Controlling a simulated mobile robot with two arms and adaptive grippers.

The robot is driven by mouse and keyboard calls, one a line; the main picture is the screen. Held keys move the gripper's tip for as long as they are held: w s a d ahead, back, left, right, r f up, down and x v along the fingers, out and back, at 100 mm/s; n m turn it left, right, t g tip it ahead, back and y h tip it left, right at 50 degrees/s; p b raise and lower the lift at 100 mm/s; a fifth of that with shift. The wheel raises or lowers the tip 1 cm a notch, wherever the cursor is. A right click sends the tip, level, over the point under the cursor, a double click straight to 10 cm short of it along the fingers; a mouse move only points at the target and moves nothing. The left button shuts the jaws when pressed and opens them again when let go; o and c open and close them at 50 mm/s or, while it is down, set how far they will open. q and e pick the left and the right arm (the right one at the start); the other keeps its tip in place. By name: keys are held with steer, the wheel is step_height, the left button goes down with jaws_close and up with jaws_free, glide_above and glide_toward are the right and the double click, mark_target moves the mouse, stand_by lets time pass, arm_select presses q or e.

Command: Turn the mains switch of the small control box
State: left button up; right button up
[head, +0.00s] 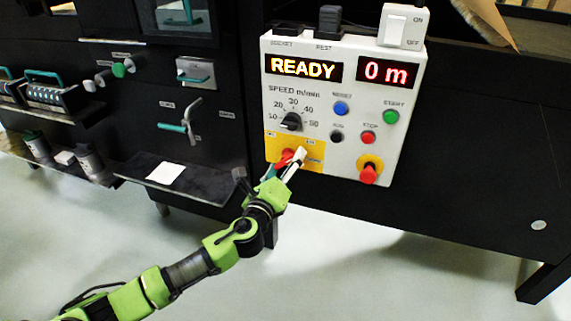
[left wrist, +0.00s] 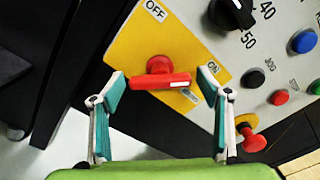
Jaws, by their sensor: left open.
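The control box (head: 400,155) is a white panel with a yellow plate (head: 272,142) at its lower left. The red mains switch (head: 283,158) is on that plate, partly hidden by my left gripper (head: 288,166) in the head view. In the left wrist view the red switch handle (left wrist: 160,80) lies nearly level in the picture, with a white mark at its right end. OFF is printed at the plate's upper left and ON at its right. My left gripper (left wrist: 163,78) is open, one finger on each side of the handle; contact is not clear. My right gripper is not in view.
The displays show READY (head: 303,68) and 0 m (head: 388,73). A speed knob (head: 291,121), several push buttons and a red knob on a yellow base (head: 369,170) are close by. A dark shelf with a white card (head: 166,173) is at the left.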

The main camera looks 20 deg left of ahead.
arm_select(q)
steer(key=c, duration=1.1)
